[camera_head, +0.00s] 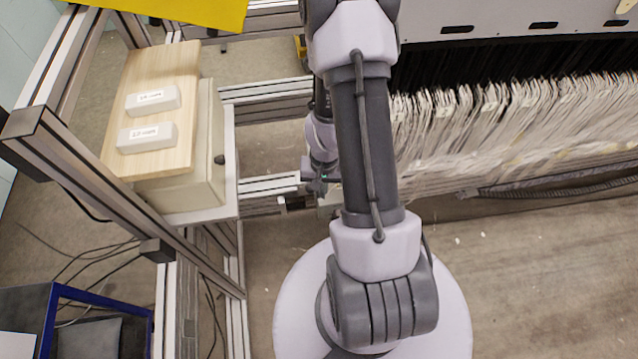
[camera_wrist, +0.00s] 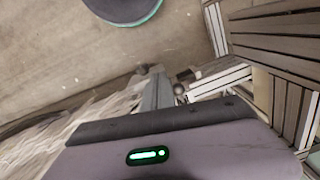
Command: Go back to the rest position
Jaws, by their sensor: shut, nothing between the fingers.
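My gripper (camera_wrist: 158,92) shows in the wrist view above a grey housing with a green light. Its fingers look together, with nothing seen between them. In the head view my arm reaches up the picture and folds back down. The wrist end (camera_head: 320,180) shows just left of the upper arm link, partly hidden by it. It hangs between the box on the left and the threads on the right. I cannot see clearly whether it touches the frame near it.
Dense pale warp threads (camera_head: 520,115) hang at the right. Aluminium rails (camera_head: 265,100) run across behind the arm. At the left, a wooden board (camera_head: 165,75) bears two white labelled blocks (camera_head: 150,100). A blue-edged bin (camera_head: 100,310) stands at the lower left. Floor (camera_head: 550,270) is clear at the lower right.

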